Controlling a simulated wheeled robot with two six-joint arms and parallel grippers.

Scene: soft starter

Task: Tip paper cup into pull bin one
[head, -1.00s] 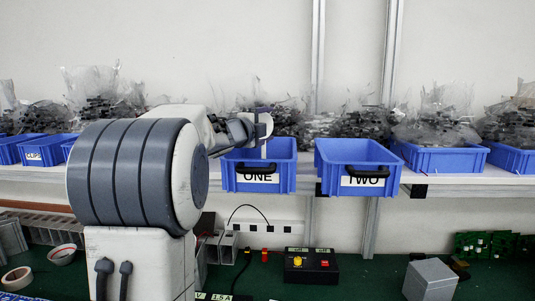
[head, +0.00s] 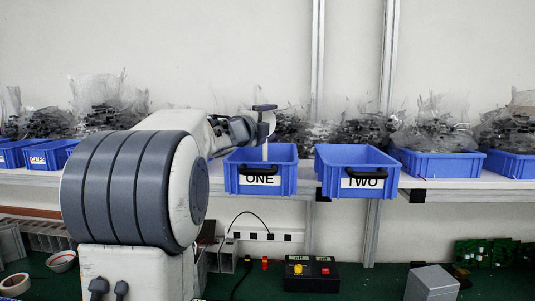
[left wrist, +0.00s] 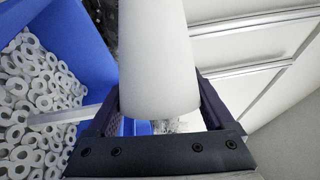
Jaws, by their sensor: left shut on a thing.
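My left gripper (head: 264,124) is shut on a white paper cup (head: 269,119), above the back part of the blue pull bin labelled ONE (head: 260,188). In the left wrist view the cup (left wrist: 158,55) fills the space between the two dark fingers, lying across the jaws; its mouth and contents do not show. At the left of that view, below the gripper, a blue bin (left wrist: 84,45) holds many pale ring-shaped pieces; it appears to be bin ONE. A thin pale strip (head: 265,152) runs down from the gripper towards the bin. My right gripper is out of view.
Bin TWO (head: 359,188) is close to the right of bin ONE on the shelf. More blue bins with bagged parts stand on both sides. A black button box (head: 312,276), a grey block (head: 431,282) and tape rolls (head: 62,261) lie on the green bench below.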

